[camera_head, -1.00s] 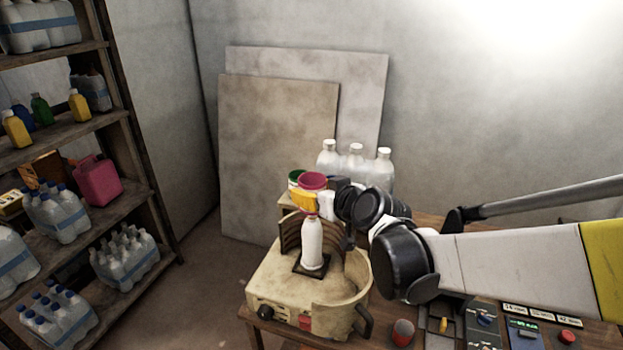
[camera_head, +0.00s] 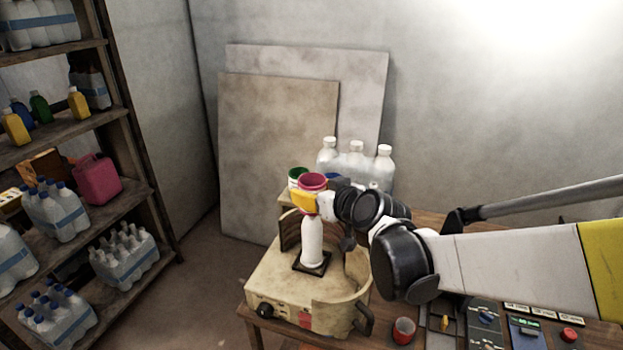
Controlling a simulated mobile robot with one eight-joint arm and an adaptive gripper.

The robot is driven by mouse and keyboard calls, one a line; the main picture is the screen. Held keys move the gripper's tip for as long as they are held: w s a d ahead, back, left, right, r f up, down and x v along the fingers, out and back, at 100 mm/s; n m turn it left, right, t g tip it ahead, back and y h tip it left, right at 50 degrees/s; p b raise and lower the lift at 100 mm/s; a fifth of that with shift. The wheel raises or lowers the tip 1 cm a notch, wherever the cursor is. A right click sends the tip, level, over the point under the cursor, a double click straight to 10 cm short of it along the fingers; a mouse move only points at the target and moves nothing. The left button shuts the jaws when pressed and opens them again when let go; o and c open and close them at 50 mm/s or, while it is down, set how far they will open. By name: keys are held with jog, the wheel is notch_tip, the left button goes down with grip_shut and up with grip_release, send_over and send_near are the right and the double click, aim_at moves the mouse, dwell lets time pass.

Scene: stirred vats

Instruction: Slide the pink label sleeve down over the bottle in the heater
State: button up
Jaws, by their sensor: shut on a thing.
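The pink label sleeve (camera_head: 312,181) is a short open ring with a dark pink inside. My gripper (camera_head: 313,201), with a yellow finger on the left and a pale part on the right, is shut on it, the rim showing above the fingers. The white bottle (camera_head: 312,243) stands upright on a dark square pad in the cream heater (camera_head: 278,282), directly below my gripper. The fingers hide the bottle's top and the sleeve's lower edge, so I cannot tell whether the sleeve is around the bottle's neck.
A green sleeve (camera_head: 297,174) stands behind on the left; a blue thing (camera_head: 332,177) is partly hidden behind my gripper. Several clear bottles (camera_head: 355,163) stand behind. The heater has a curved wall. A red cup-like thing (camera_head: 404,331) and control panels (camera_head: 485,330) are at the right.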

aim_at(317, 245)
jog(key=shift+f+b, duration=6.7)
jog(key=shift+f, duration=1.4)
jog(key=o, duration=0.8)
notch_tip(317, 245, up, 10)
jog(key=shift+r, duration=0.1)
